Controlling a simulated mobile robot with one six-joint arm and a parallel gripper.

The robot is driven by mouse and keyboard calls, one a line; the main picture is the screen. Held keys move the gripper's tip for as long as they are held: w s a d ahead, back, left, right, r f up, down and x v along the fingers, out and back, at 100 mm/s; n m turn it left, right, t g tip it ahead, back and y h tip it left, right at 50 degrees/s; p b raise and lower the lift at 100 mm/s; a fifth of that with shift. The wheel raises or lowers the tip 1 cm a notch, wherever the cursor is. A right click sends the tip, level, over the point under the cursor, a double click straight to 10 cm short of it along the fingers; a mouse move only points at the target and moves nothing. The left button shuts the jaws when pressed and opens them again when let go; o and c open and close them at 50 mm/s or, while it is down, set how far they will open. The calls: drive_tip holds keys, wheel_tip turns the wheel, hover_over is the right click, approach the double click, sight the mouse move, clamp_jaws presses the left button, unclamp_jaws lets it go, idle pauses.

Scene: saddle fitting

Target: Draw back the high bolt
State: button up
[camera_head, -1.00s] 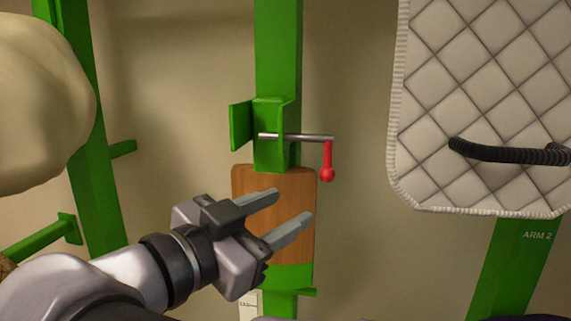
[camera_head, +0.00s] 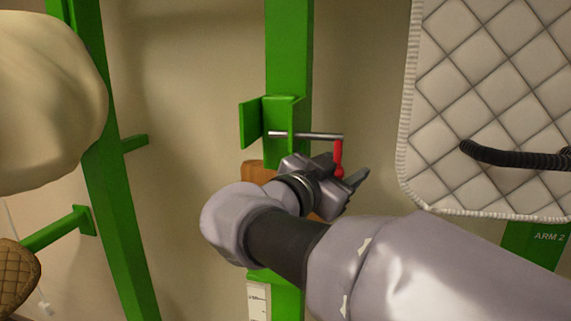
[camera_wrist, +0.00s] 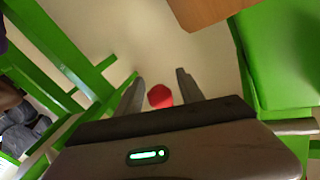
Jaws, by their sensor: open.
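The high bolt is a grey rod (camera_head: 305,135) lying across a green bracket (camera_head: 283,115) on the green post, with a red handle (camera_head: 338,152) hanging down from its right end and a ball at the bottom. My gripper (camera_head: 359,181) is just below and around the handle's lower end in the head view, partly hidden by my own wrist. In the wrist view the red ball (camera_wrist: 160,96) sits between the two open fingers of my gripper (camera_wrist: 158,85), with a gap on each side. No contact shows.
A quilted white pad (camera_head: 480,90) with a black handle (camera_head: 515,157) hangs to the right of the bolt. A brown wooden panel (camera_head: 252,172) is on the post behind my wrist. A pale rounded shape (camera_head: 45,100) is at the left. Bare wall lies between the posts.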

clamp_jaws()
idle(1.4)
